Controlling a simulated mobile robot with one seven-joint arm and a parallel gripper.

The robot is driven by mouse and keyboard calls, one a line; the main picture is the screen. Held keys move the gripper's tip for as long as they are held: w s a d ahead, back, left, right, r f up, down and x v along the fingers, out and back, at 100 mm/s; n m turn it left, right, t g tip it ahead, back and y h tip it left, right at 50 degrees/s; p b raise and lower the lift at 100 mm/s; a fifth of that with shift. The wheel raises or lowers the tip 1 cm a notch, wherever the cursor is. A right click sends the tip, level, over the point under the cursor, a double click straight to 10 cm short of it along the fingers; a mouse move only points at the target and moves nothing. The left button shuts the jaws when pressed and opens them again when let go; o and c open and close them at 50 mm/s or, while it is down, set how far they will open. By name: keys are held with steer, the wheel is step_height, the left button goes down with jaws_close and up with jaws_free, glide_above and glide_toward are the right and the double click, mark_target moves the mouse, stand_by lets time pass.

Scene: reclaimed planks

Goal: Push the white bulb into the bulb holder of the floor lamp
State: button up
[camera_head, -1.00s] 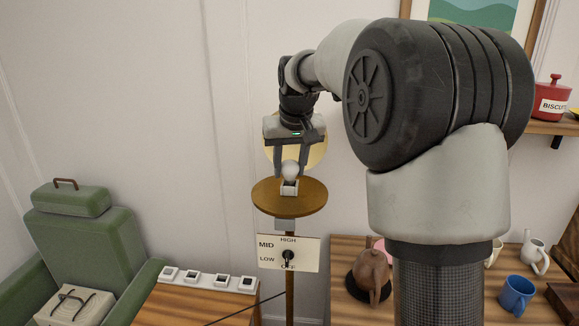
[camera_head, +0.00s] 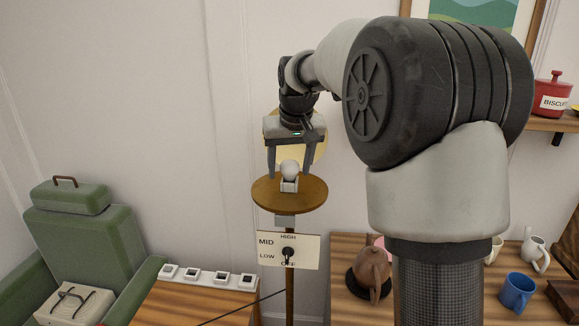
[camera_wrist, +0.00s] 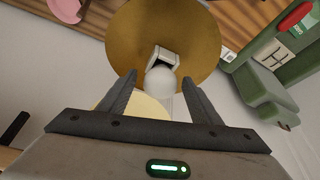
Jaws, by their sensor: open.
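The white bulb (camera_head: 290,170) sits upright at the white bulb holder (camera_head: 289,185) on the round wooden disc (camera_head: 268,193) of the floor lamp. How deep it sits I cannot tell. In the wrist view the bulb (camera_wrist: 161,81) covers part of the holder (camera_wrist: 163,56). My gripper (camera_head: 289,175) is open, its fingers apart on either side of the bulb with gaps on both sides. The wrist view shows the open gripper (camera_wrist: 163,85) too. A switch plate (camera_head: 272,249) with HIGH, MID, LOW and OFF is on the pole below; its knob seems to point down near OFF.
A pale yellow round thing (camera_head: 318,150) is behind my gripper. A wooden table (camera_head: 190,301) with several white sockets (camera_head: 195,274) is at lower left, beside a green armchair (camera_head: 85,245). A teapot (camera_head: 374,268) and mugs, one blue (camera_head: 517,291), stand at lower right.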

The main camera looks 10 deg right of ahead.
steer(key=p+v, duration=0.2)
steer(key=v, duration=1.5)
steer(key=s+p, duration=0.5)
steer(key=s, duration=1.1)
steer(key=s+f+t+p, duration=0.1)
steer(key=s+f+p, duration=0.1)
steer(key=s+f, duration=0.6)
steer(key=s, duration=0.3)
steer(key=shift+s+f, duration=0.25)
steer(key=shift+s, duration=0.15)
